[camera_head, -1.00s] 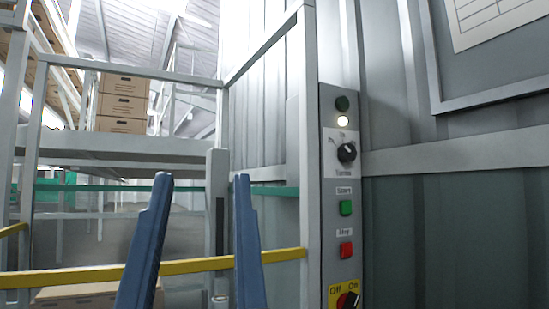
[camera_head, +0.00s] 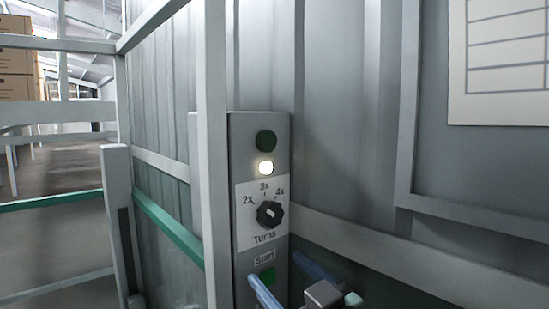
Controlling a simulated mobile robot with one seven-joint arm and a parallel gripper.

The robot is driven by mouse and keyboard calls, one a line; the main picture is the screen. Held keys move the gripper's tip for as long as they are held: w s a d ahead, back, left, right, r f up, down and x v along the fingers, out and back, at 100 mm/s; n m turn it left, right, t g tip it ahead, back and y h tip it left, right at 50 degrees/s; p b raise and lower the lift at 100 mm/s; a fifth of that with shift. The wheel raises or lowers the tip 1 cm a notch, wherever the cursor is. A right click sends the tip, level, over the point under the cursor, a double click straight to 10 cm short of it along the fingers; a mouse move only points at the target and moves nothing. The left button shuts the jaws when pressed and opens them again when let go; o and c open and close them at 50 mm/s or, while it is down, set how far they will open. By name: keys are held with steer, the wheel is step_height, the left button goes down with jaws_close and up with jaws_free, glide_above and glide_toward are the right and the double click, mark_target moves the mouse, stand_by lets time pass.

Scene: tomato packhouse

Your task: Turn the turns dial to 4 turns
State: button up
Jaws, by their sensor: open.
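The turns dial (camera_head: 269,214) is a round black knob on a white plate marked 2x, 3x and 4x, with "Turns" below it. The plate is on the grey control panel (camera_head: 243,142). A small light mark shows on the knob's face, but I cannot tell for sure which number it points at. My gripper (camera_head: 274,266) has two blue fingers, set apart with nothing held between them. It is at the bottom of the view, below the dial and in front of the lower panel. The fingers appear clear of the dial, and the panel below the Start button is largely hidden.
A lit lamp (camera_head: 266,167) and a dark green round one (camera_head: 266,141) are above the dial. A grey post (camera_head: 213,150) stands just left of the panel. A grey-framed board with a paper sheet (camera_head: 505,60) hangs at right.

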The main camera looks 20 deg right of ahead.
mark_target(274, 214)
steer(key=s+d+r+n+g+y+p, duration=0.15)
steer(key=s+d+r+y+p, duration=0.4)
steer(key=p, duration=0.65)
steer(key=shift+n+t+h, duration=0.25)
steer(key=shift+n+h, duration=0.1)
steer(key=shift+h, duration=0.6)
steer(key=p+x, duration=0.1)
steer(key=x, duration=0.3)
steer(key=p+x, duration=0.1)
steer(key=x, duration=0.4)
steer(key=d+p+x, duration=0.1)
steer(key=x, duration=0.3)
steer(key=shift+w+r+p, duration=0.4)
steer(key=shift+w, duration=0.05)
jaws_close()
